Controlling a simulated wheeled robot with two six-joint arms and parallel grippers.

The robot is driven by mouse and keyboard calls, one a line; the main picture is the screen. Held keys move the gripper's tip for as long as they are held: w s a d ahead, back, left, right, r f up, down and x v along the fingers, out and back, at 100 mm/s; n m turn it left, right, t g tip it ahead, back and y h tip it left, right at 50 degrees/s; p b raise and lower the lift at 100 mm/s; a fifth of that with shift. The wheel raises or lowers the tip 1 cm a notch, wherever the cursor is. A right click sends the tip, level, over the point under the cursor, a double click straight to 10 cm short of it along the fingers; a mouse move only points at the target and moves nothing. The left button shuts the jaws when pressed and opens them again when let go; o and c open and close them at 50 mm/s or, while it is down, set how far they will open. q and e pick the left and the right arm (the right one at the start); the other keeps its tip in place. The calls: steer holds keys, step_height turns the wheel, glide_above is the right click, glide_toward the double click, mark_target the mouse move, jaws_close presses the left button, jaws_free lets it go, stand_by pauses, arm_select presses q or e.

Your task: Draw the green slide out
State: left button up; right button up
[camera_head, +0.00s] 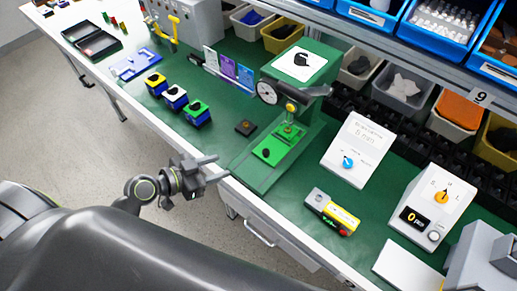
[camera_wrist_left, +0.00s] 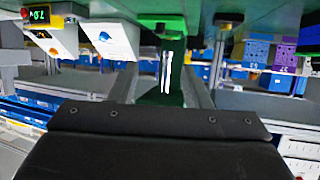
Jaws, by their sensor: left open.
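The green slide (camera_head: 274,147) is a bright green plate with a black spot near its front end. It lies low at the front of the green press (camera_head: 303,95), above the long dark green base (camera_head: 256,176). My left gripper (camera_head: 214,168) is open and empty, in front of the bench edge and to the left of the slide, apart from it. In the left wrist view, which looks upside down, its two fingers (camera_wrist_left: 161,88) stand apart with the green base seen between them. My right gripper is not in view.
A small dark block (camera_head: 245,128) lies left of the press. A yellow-topped device (camera_head: 332,212) and a white box with a blue knob (camera_head: 357,150) stand to its right. Several coloured blocks (camera_head: 175,97) sit further left. Floor is clear before the bench.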

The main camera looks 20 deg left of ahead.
mark_target(263, 153)
arm_select(q)
steer(key=p+x, duration=0.3)
steer(key=x, duration=1.2)
steer(key=shift+w+f, duration=0.1)
steer(key=shift+x, duration=0.75)
jaws_close()
steer(key=shift+f, duration=0.1)
